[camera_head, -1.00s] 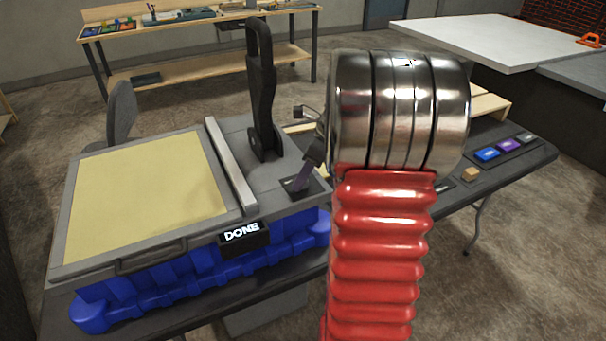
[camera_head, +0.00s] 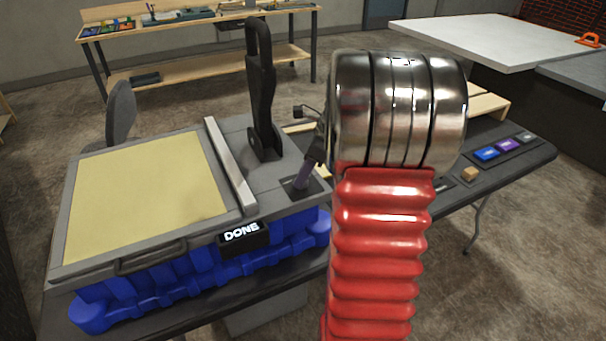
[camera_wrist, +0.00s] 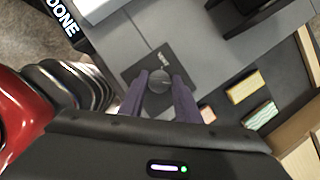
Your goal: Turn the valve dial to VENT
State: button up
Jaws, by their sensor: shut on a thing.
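The valve dial (camera_wrist: 159,82) is a small dark round knob on a black plate (camera_wrist: 133,72), set in the grey top of a machine (camera_head: 203,135). My gripper (camera_wrist: 161,84) is shut on the dial, with one purple finger on each side of it. Small pale lettering shows on the plate beside the dial, too small to read surely. The dial's pointer direction is not clear. In the head view my gripper (camera_head: 302,180) reaches down to the plate, and the dial is hidden there.
A black display (camera_head: 242,234) on the machine's front reads DONE. A tall black lever (camera_head: 262,90) stands close behind my gripper. Blue and purple blocks (camera_head: 487,154) lie on the table at right. A workbench (camera_head: 200,25) stands at the back.

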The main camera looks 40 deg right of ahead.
jog(key=n, duration=0.2)
jog(key=n+g+y, duration=0.1)
jog(key=n, duration=0.1)
jog(key=shift+w+d, duration=0.15)
jog(key=n+g, duration=0.1)
jog(key=n, duration=0.3)
jog(key=shift+w+d+n+g+y, duration=0.1)
jog(key=shift+w+n+g+y, duration=0.05)
jog(key=shift+n+g+y, duration=0.2)
jog(key=n+g, duration=0.1)
jog(key=n, duration=0.1)
jog(key=n+g, duration=0.1)
jog(key=n, duration=0.1)
jog(key=shift+w+n, duration=0.2)
jog(key=shift+n, duration=0.05)
jog(key=n+g, duration=0.1)
jog(key=n, duration=0.3)
jog(key=shift+w, duration=0.15)
jog(key=shift+g, duration=0.25)
jog(key=o, duration=1)
jog(key=shift+o, duration=0.2)
jog(key=v, duration=1.3)
jog(key=shift+r, duration=0.35)
